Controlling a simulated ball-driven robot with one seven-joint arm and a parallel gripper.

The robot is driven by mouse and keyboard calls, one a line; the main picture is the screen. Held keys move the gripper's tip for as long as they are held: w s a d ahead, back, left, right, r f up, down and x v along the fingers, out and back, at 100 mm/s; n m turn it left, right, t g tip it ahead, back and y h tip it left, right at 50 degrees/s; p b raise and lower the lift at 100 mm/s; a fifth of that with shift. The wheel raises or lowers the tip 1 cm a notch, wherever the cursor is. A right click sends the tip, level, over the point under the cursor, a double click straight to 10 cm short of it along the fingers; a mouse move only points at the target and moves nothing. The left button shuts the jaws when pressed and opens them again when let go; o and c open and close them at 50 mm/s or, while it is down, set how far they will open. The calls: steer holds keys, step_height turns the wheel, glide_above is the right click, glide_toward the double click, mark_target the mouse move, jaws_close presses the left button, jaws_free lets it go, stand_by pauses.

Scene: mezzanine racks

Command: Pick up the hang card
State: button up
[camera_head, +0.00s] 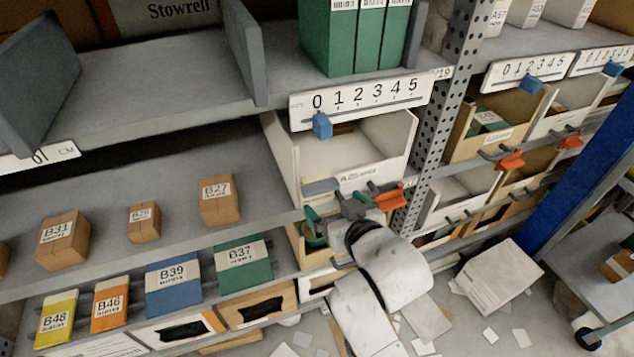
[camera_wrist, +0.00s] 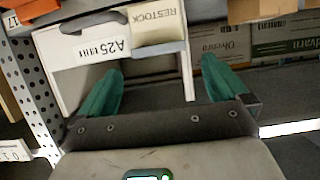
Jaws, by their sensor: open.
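In the wrist view, a beige card (camera_wrist: 160,25) printed RESTOCK is at the front of a white bin (camera_wrist: 62,50), beside its A25 label (camera_wrist: 101,48). I take this to be the hang card. It lies just beyond my gripper (camera_wrist: 163,67), whose two green fingers are apart with nothing between them. In the head view my gripper (camera_head: 334,205) is low in front of the open white bin (camera_head: 285,165). I cannot make out the card clearly there.
A perforated rack post (camera_head: 440,120) with an orange clip (camera_head: 389,197) stands close right of my gripper. Small boxes, such as B27 (camera_head: 219,201), sit on the shelf to the left. A fallen white box (camera_head: 497,281) and scattered papers lie on the floor.

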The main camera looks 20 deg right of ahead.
mark_target(321, 186)
steer(key=x, duration=0.7)
steer(key=shift+w+d+r+p, duration=0.1)
steer(key=shift+w+r+p, duration=0.05)
steer(key=shift+r+p, duration=0.2)
steer(key=shift+w+f, duration=0.25)
steer(key=shift+w, duration=0.35)
steer(key=c, duration=0.7)
steer(key=shift+o, duration=0.2)
steer(key=shift+r, duration=0.1)
